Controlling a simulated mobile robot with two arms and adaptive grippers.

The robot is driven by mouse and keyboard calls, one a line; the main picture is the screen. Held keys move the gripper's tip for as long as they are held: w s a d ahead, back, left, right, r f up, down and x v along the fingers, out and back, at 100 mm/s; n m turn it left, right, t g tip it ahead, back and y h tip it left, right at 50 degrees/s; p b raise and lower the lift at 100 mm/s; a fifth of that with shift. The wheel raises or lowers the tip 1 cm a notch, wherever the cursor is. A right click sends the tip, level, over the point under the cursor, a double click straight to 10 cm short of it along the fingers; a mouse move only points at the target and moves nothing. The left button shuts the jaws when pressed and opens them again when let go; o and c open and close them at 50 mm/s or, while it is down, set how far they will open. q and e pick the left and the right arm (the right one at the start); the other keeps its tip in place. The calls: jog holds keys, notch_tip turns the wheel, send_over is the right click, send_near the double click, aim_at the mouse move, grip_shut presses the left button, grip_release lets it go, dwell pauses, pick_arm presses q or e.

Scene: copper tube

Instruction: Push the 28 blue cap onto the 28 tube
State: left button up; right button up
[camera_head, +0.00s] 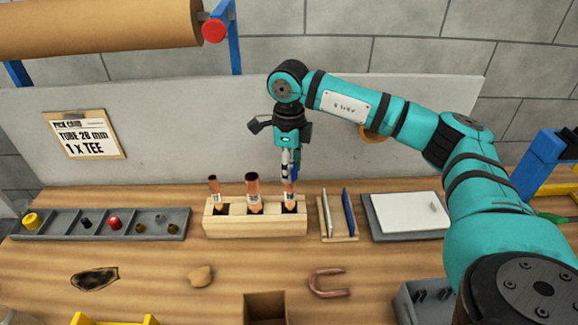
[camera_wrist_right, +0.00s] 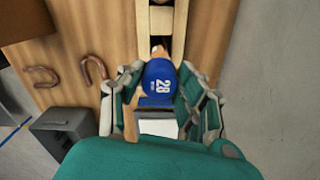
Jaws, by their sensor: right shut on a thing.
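A wooden rack (camera_head: 228,222) holds three upright copper tubes: a left one (camera_head: 214,188), a thicker middle one (camera_head: 253,187) and a right one (camera_head: 290,198). My right gripper (camera_head: 290,178) points down directly over the right tube. In the right wrist view, the blue cap (camera_wrist_right: 158,76) marked 28 sits between the fingers of my right gripper (camera_wrist_right: 157,88), which is shut on it. A bit of copper (camera_wrist_right: 158,50) shows just beyond the cap. I cannot tell whether the cap is seated on the tube. My left gripper is out of view.
A grey compartment tray (camera_head: 60,225) with yellow, red and dark caps lies left of the rack. A small upright holder (camera_head: 338,215) and a white plate (camera_head: 405,213) stand to the right. A bent copper tube (camera_head: 328,284) lies in front. A clipboard (camera_head: 85,135) leans behind.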

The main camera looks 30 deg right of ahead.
jog(key=shift+f+b, duration=0.8)
jog(key=shift+f, duration=0.35)
jog(key=o, duration=0.8)
jog(key=shift+r, duration=0.1)
notch_tip(320, 180, up, 12)
